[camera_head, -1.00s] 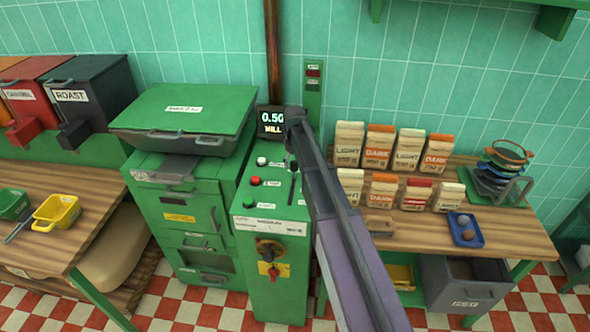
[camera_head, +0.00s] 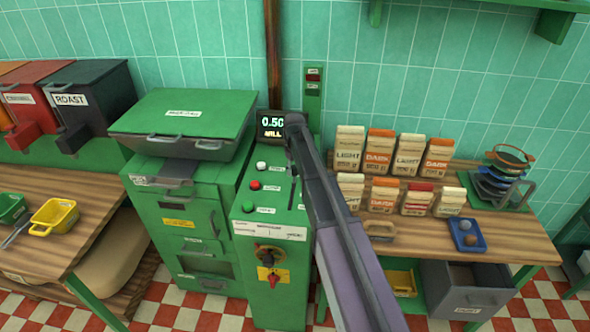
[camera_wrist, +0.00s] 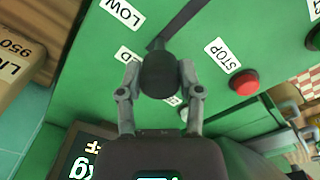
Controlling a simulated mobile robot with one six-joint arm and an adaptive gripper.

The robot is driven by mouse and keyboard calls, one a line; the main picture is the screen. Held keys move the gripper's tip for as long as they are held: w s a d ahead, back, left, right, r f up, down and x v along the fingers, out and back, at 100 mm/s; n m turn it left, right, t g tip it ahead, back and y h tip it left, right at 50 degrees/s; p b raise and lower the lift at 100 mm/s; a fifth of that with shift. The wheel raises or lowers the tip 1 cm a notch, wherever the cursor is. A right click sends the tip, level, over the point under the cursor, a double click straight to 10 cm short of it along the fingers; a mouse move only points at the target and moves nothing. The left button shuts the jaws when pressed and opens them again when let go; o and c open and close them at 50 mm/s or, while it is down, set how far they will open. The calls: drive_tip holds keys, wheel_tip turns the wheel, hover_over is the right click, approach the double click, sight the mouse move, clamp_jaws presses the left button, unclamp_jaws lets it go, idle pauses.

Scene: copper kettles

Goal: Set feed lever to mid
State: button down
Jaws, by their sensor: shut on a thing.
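My gripper (camera_wrist: 160,78) is shut on the knob, with one grey finger on each side. A label that seems to read FEED (camera_wrist: 127,54) is partly hidden by a finger, and another below the knob is mostly covered. In the head view, my arm and wrist hide most of the gripper and the knob.
A red STOP button (camera_wrist: 244,82) lies right of the lever, close to my gripper. The display (camera_head: 271,123) stands at the cabinet's back. A green hopper machine (camera_head: 185,125) is to the left; paper bags (camera_head: 380,150) stand on the right table.

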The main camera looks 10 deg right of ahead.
drive_tip(key=shift+s+a, duration=0.3)
drive_tip(key=shift+s, duration=0.7)
drive_tip(key=shift+s+a, duration=0.35)
drive_tip(key=shift+s, duration=0.6)
drive_tip(key=shift+s+a, duration=0.3)
drive_tip(key=shift+s, duration=0.7)
drive_tip(key=shift+c, duration=1.3)
unclamp_jaws()
drive_tip(key=shift+w, duration=0.1)
drive_tip(key=shift+w, duration=0.1)
